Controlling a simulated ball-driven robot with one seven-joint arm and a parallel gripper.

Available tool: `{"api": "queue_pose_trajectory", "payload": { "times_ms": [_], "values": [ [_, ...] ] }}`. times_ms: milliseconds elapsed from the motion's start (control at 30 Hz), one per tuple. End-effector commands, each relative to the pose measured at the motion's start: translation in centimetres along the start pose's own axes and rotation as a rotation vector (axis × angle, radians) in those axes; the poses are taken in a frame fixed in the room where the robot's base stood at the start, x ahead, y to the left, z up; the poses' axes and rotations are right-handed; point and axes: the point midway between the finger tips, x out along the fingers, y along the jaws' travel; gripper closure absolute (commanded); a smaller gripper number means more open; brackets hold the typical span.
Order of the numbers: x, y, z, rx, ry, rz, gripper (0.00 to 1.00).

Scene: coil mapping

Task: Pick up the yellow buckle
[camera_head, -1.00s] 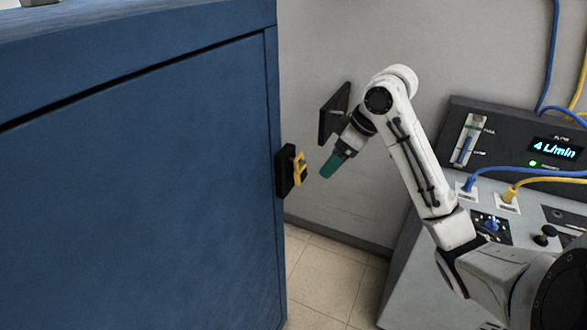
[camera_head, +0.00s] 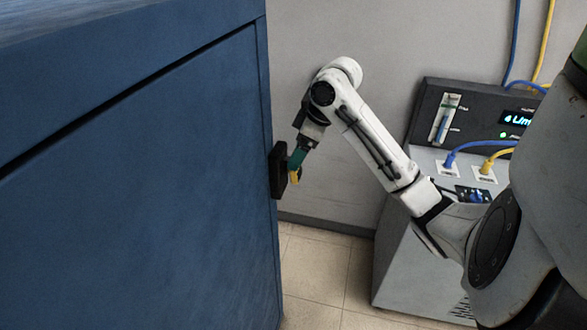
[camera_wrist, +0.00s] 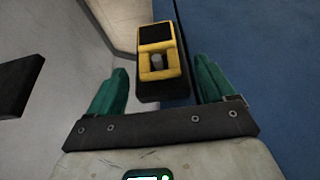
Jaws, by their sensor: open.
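The yellow buckle (camera_wrist: 158,52) is a yellow frame with a dark panel and a grey pin, in front of a black block (camera_wrist: 162,88) on the edge of the blue cabinet (camera_head: 130,190). In the head view the buckle (camera_head: 294,177) shows only in part, behind my gripper's green fingers. In the wrist view my gripper (camera_wrist: 162,88) is open, with one green finger to each side and the buckle ahead, between their lines. The fingers do not visibly touch it. In the head view my gripper (camera_head: 297,160) is at the black block.
A grey machine (camera_head: 400,250) with a flow display (camera_head: 518,120) and blue and yellow hoses stands at the right. A dark plate (camera_wrist: 18,82) shows at the left of the wrist view. Tiled floor (camera_head: 320,270) lies open between cabinet and machine.

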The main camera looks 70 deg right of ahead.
Motion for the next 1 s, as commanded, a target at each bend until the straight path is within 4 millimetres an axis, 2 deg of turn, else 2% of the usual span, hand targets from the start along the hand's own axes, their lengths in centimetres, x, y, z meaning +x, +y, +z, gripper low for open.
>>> {"api": "queue_pose_trajectory", "payload": {
  "times_ms": [233,500,800,1000],
  "values": [
    [1.6,0.1,0.1,0.002,-0.002,0.000,0.17],
    [5.2,0.1,0.3,0.002,-0.002,0.000,0.17],
    [5.9,0.1,0.3,0.000,0.000,0.001,0.17],
    [5.9,0.1,0.3,0.000,0.000,0.001,0.34]
  ]
}}
